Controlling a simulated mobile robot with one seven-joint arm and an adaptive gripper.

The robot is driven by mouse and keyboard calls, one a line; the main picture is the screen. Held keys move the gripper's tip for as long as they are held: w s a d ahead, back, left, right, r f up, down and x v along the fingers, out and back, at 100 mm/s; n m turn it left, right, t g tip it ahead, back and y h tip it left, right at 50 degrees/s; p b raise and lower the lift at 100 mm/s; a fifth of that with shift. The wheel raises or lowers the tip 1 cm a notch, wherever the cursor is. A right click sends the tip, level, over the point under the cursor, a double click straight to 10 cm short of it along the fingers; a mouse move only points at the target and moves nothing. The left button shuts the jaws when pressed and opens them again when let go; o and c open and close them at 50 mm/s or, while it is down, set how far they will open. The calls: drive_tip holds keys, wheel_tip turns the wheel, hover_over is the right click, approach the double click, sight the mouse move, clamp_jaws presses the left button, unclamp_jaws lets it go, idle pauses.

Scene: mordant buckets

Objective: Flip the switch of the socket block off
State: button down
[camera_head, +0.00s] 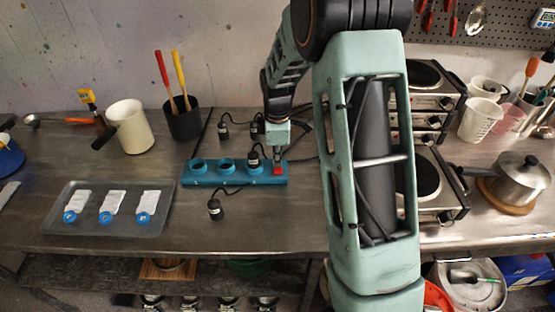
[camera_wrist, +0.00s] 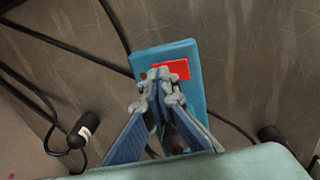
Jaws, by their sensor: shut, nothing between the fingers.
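The teal socket block (camera_head: 207,178) lies on the metal bench in the head view, with round sockets in a row. Its red switch (camera_head: 279,171) is at the right end; the switch also shows in the wrist view (camera_wrist: 178,69). One black plug (camera_head: 253,158) stands in the socket nearest the switch. My gripper (camera_head: 279,160) is shut and empty, pointing down just above the switch end. In the wrist view the fingertips (camera_wrist: 160,76) overlap the near-left part of the switch; I cannot tell whether they touch it. Which way the switch is tilted is not clear.
Loose black plugs with cables lie behind the block (camera_head: 223,131) and in front of it (camera_head: 215,209). A grey tray (camera_head: 95,222) with white packets is at left. Hot plates (camera_head: 430,185) stand to the right, behind my arm.

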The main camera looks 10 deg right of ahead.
drive_tip(key=shift+s+f, duration=0.1)
drive_tip(key=shift+s, duration=0.05)
drive_tip(key=shift+s+a, duration=0.1)
drive_tip(key=shift+s, duration=0.6)
drive_tip(key=shift+r, duration=0.25)
drive_tip(key=shift+w+r, duration=0.1)
drive_tip(key=shift+r, duration=0.2)
wheel_tip(320, 180, up, 13)
drive_tip(key=p, duration=0.1)
drive_tip(key=shift+w+p, duration=0.35)
drive_tip(key=shift+w, duration=0.05)
drive_tip(key=shift+r, duration=0.1)
